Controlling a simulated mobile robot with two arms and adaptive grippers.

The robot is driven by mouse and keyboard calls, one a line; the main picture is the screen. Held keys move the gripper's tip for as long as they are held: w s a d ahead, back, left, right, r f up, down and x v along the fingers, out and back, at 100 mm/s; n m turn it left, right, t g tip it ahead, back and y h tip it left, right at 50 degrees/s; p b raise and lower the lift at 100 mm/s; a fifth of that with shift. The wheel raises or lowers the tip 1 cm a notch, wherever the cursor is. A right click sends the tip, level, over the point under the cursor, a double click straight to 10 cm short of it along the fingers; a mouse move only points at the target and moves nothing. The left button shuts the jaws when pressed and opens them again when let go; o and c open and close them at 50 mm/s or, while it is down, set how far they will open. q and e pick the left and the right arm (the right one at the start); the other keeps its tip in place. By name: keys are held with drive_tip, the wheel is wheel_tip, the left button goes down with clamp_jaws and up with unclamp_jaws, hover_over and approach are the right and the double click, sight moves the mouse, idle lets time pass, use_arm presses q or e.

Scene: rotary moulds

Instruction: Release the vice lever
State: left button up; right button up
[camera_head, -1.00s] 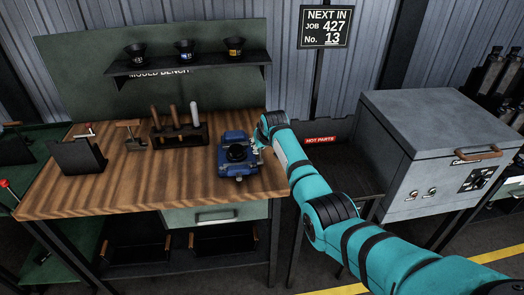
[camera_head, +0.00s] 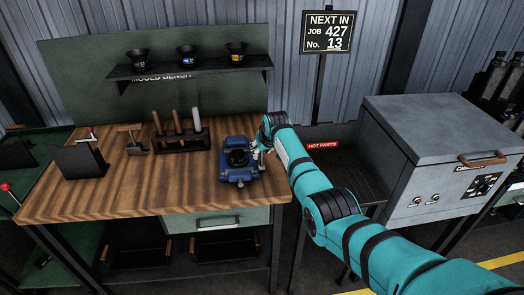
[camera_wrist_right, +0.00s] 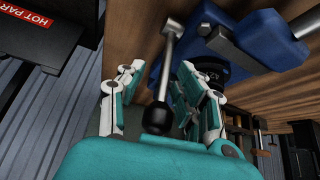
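The blue vice (camera_head: 238,172) sits on the wooden bench near its right edge, with a round black part (camera_head: 237,157) in it. The vice also shows at the top of the right wrist view (camera_wrist_right: 262,35). Its lever is a grey metal rod (camera_wrist_right: 168,60) ending in a black knob (camera_wrist_right: 157,118). My right gripper (camera_wrist_right: 162,67) is open around the lever. The rod and knob lie between its two fingers, with gaps seen on both sides. In the head view my right gripper (camera_head: 264,146) is small beside the vice's right side. My left gripper is out of view.
A tool rack (camera_head: 181,140) and black stands are left of the vice on the bench (camera_head: 130,190). A shelf (camera_head: 190,76) holds three black moulds behind. A grey cabinet (camera_head: 437,150) and a "HOT PARTS" tray (camera_head: 352,180) are to the right.

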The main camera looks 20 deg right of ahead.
drive_tip(key=shift+a, duration=0.1)
drive_tip(key=v, duration=1.2)
idle(0.6)
